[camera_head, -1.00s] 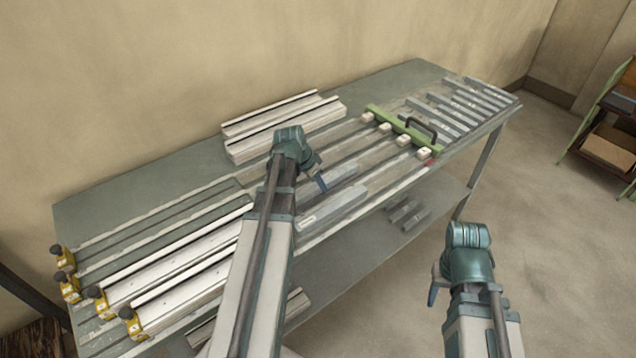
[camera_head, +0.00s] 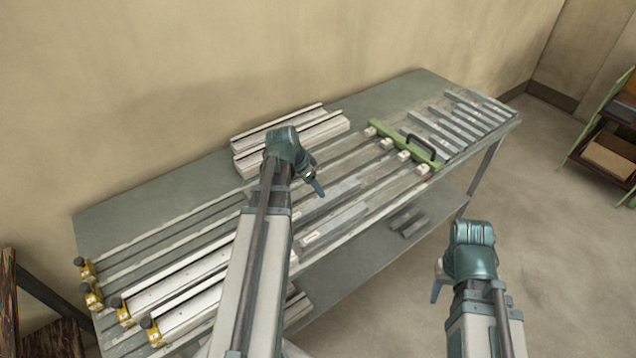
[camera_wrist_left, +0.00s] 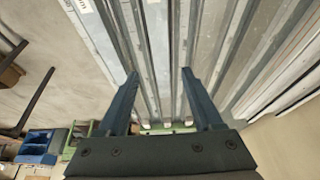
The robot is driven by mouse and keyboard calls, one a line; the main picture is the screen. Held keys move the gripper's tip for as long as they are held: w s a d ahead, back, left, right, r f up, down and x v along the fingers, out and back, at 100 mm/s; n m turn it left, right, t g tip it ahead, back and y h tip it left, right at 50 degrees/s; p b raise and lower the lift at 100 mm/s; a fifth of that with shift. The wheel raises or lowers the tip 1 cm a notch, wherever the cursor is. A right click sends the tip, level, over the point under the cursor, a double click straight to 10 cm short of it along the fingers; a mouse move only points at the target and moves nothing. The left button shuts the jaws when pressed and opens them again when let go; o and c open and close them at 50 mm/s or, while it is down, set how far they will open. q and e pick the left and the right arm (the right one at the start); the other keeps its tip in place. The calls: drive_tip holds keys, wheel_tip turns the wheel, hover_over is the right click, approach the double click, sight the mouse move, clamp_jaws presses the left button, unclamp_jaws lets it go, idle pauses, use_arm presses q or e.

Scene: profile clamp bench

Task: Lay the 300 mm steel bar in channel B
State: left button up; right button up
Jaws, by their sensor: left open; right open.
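Two grey steel bars lie on the bench, a rear one (camera_head: 338,192) and a front one (camera_head: 335,224) with a pale label. I cannot read their lengths in the head view. A labelled bar (camera_wrist_left: 86,7) shows at the top left of the left wrist view; only part of its label is visible. Long parallel channels (camera_head: 172,232) run along the bench; I cannot make out their letters. My left gripper (camera_head: 318,188) is open and empty above the channels; its spread fingers show in the left wrist view (camera_wrist_left: 159,82). My right gripper (camera_head: 437,290) hangs off the bench's front, apart from everything.
A green crossbar (camera_head: 393,138) with white blocks and a black handle spans the channels. Several grey bars (camera_head: 455,125) lie at the bench's right end. White profiles (camera_head: 290,135) are stacked at the back. Yellow clamps (camera_head: 122,312) stand at the left end. The lower shelf holds small bars (camera_head: 408,222).

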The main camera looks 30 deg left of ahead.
use_arm(q)
drive_tip(key=p+v, duration=0.1)
drive_tip(key=v, duration=0.2)
use_arm(e)
wheel_tip(320, 180, up, 3)
drive_tip(key=shift+f, duration=0.2)
use_arm(q)
drive_tip(key=shift+f, duration=0.1)
drive_tip(key=s+d+g+y, duration=0.1)
drive_tip(key=s+d, duration=0.3)
drive_tip(key=d, duration=0.6)
drive_tip(key=s+d+f+g+y, duration=0.1)
drive_tip(key=s+d, duration=0.3)
drive_tip(key=d, duration=0.7)
drive_tip(key=s+d+g+y, duration=0.1)
drive_tip(key=s+d, duration=0.3)
drive_tip(key=d, duration=0.7)
drive_tip(key=shift+f+n+g, duration=0.25)
drive_tip(key=shift+n+g, duration=0.15)
drive_tip(key=shift+g, duration=0.3)
